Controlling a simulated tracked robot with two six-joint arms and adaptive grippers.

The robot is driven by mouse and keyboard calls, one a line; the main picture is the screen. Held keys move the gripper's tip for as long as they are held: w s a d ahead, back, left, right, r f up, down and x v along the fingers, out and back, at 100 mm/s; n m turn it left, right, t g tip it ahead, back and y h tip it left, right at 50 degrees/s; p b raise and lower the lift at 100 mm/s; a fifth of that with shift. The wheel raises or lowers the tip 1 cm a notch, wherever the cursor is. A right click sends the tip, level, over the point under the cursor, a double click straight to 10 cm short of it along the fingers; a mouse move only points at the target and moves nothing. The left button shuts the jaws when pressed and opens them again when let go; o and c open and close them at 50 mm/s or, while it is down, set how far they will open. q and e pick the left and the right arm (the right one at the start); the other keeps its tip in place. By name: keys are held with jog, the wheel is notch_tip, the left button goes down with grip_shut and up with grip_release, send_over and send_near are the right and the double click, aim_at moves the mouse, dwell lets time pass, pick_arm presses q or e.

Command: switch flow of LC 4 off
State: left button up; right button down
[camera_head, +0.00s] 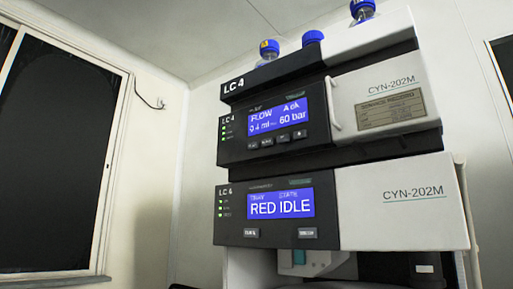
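The LC 4 stack (330,150) stands at the centre right, tilted in the picture. Its upper module has a blue screen (278,115) that reads FLOW, 0.4 ml, 60 bar and A ok. A row of small dark buttons (275,140) sits under this screen; their labels are too small to read surely. The lower module has a blue screen (279,204) that reads RED IDLE, with two grey buttons (251,233) below it. Green lights (224,132) show left of both screens. Neither of my grippers is in view.
Bottles with blue caps (312,38) stand on top of the stack. A white door with a handle (333,104) covers the upper module's right half. A dark window (55,150) is at the left. The space left of the stack looks clear.

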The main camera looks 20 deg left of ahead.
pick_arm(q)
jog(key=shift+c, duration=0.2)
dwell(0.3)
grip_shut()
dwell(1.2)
